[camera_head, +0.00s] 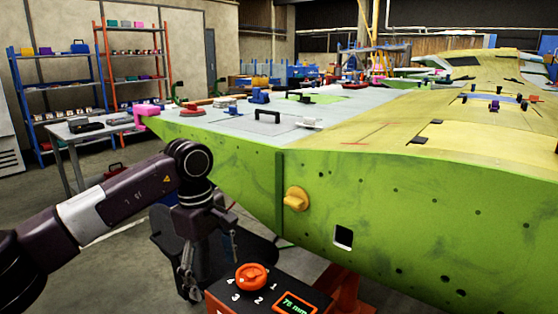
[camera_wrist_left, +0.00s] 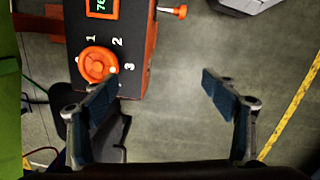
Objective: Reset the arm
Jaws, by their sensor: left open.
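My left arm comes in from the left in the head view, and its gripper (camera_head: 208,270) hangs pointing down beside an orange and black control box (camera_head: 276,285). The box carries an orange dial (camera_head: 252,276) with numbers around it and a green display reading about 76 mm. In the left wrist view my left gripper (camera_wrist_left: 213,82) has its two fingers spread wide, with bare floor between them. The orange dial (camera_wrist_left: 97,64) is just beyond the left-hand finger in that view; I cannot tell whether they touch. My right gripper shows in neither view.
A large green wing panel (camera_head: 400,215) with a yellow knob (camera_head: 296,198) and a square hole fills the right side. A grey table (camera_head: 75,131) and shelves (camera_head: 60,92) stand at the back left. Grey floor (camera_wrist_left: 185,130) with a yellow line is open below.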

